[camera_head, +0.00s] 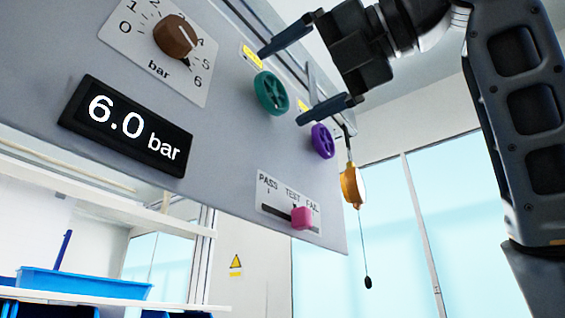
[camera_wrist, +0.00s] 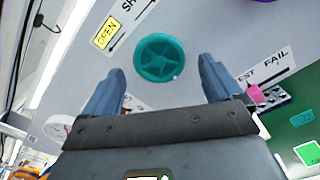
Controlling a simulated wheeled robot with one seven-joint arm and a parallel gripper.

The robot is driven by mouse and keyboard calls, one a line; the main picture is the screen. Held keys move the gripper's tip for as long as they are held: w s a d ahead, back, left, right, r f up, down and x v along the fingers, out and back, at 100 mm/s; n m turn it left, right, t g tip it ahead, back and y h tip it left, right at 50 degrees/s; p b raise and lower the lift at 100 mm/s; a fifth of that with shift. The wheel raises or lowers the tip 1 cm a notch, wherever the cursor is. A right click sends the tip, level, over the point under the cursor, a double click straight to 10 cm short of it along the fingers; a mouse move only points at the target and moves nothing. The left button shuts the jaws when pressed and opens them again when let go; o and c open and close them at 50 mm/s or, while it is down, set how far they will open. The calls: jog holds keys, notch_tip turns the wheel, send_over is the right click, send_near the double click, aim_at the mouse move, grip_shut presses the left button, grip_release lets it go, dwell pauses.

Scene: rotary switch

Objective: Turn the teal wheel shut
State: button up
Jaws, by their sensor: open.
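The teal wheel (camera_head: 271,93) is a round, spoked handwheel on the grey panel. In the wrist view the wheel (camera_wrist: 160,58) sits just beyond my gripper, centred between the fingers. My gripper (camera_head: 282,86) is open, with one finger on each side of the wheel in the picture. In the wrist view both fingers (camera_wrist: 161,68) look apart from the rim, and nothing is held. A yellow label (camera_wrist: 105,33) reading OPEN with an arrow lies up and left of the wheel. Part of another word, "SH", shows at the top edge.
A purple wheel (camera_head: 322,141) sits close to the right. The panel also bears a brown knob (camera_head: 178,37), a display (camera_head: 126,125) reading 6.0 bar and a pink slider (camera_head: 302,217) on a PASS/TEST/FAIL scale. An orange hanging device (camera_head: 351,186) is beyond the panel's right edge.

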jog(key=shift+x, duration=1.3)
jog(key=shift+c, duration=0.3)
jog(key=c, duration=1)
